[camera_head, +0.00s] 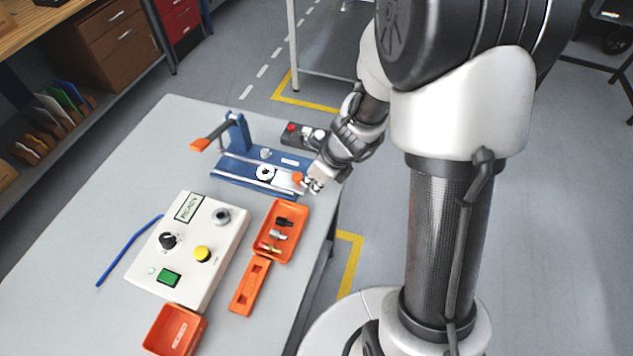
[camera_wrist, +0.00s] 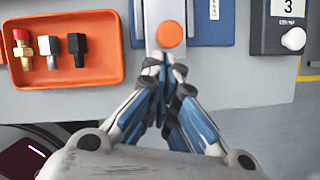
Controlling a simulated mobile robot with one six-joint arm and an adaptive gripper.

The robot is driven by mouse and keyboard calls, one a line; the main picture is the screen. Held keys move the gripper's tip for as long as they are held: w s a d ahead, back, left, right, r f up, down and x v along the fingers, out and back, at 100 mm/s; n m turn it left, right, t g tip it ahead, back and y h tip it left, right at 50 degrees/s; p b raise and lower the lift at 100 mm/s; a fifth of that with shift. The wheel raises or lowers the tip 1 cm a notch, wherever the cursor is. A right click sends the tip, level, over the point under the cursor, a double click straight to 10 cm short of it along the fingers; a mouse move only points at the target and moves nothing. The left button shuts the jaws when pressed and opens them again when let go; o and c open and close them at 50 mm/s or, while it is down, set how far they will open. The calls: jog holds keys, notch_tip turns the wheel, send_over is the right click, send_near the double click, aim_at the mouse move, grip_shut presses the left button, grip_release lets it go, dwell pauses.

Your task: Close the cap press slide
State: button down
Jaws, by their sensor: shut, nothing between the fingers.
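The cap press (camera_head: 262,166) is a blue base with an upright post and an orange-ended lever (camera_head: 200,145) at the back of the table. Its slide (camera_head: 270,177) is a pale metal strip with a round white piece on it and an orange knob (camera_head: 298,178) at its right end. In the wrist view the slide (camera_wrist: 165,12) and the orange knob (camera_wrist: 170,34) are at top centre. My gripper (camera_head: 314,185) is shut and empty beside the knob, at the slide's outer end. In the wrist view my fingertips (camera_wrist: 166,60) are just below the knob; I cannot tell whether they touch.
An orange tray (camera_head: 263,240) with several fittings lies in front of the press, with an orange fixture (camera_head: 249,286) below it. A white control box (camera_head: 190,248) stands left of it. A dark block (camera_head: 305,137) stands behind the press. An orange reject bin (camera_head: 174,331) is at the front.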

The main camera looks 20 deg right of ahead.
aim_at(266, 175)
jog(key=w+a+p, duration=0.2)
jog(key=a, duration=0.1)
jog(key=w+a+p, duration=0.2)
jog(key=a, duration=0.1)
jog(key=w+a+p, duration=0.2)
jog(key=w+a, duration=0.1)
jog(key=shift+a+r, duration=0.1)
jog(key=shift+a, duration=0.15)
